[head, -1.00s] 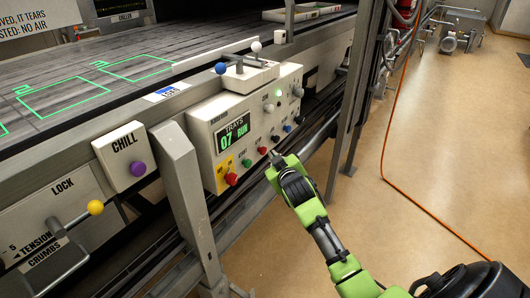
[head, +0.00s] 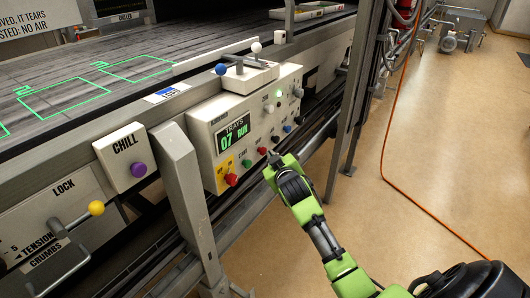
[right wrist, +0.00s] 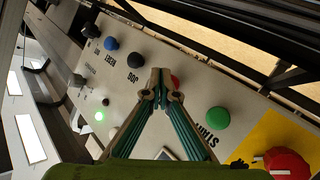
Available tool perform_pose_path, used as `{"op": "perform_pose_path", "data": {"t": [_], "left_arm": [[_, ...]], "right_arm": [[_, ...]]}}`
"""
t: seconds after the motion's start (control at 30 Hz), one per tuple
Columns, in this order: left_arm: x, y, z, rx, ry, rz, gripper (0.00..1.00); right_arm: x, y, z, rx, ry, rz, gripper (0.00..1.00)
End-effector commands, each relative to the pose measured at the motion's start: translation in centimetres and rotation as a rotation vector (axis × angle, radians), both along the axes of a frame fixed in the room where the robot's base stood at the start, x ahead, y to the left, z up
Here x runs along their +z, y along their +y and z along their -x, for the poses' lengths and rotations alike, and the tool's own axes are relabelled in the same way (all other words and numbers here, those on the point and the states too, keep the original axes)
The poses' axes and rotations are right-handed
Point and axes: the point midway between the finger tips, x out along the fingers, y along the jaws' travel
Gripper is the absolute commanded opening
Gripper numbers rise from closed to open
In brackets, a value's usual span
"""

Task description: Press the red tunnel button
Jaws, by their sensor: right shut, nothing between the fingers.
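The control panel (head: 205,125) has a display reading "07 RUN" and a row of small buttons below it. A small red button (head: 262,151) sits between a green one (head: 247,162) and a black one (head: 275,139). In the right wrist view the red button (right wrist: 176,80) is mostly hidden behind my fingertips. My right gripper (head: 271,158) is shut and empty, its tips close in front of the small red button; I cannot tell whether they touch it. A larger red knob (head: 231,179) sits on a yellow plate at the panel's lower left. My left gripper is not in view.
A blue button (head: 287,128) is farther along the row. A lever with blue and white balls (head: 240,68) stands on top of the panel. A grey metal post (head: 185,190) stands left of it. The floor (head: 440,150) to the right is open, crossed by an orange cable.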

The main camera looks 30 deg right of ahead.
Motion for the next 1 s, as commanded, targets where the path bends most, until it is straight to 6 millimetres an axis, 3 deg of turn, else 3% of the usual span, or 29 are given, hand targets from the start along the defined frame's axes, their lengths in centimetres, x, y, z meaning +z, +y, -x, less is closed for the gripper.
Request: {"op": "perform_pose_path", "data": {"t": [1.0], "left_arm": [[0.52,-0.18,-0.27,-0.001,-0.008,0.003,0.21]], "right_arm": [[0.03,0.34,-0.91,0.0,-0.001,0.001,0.0]]}}
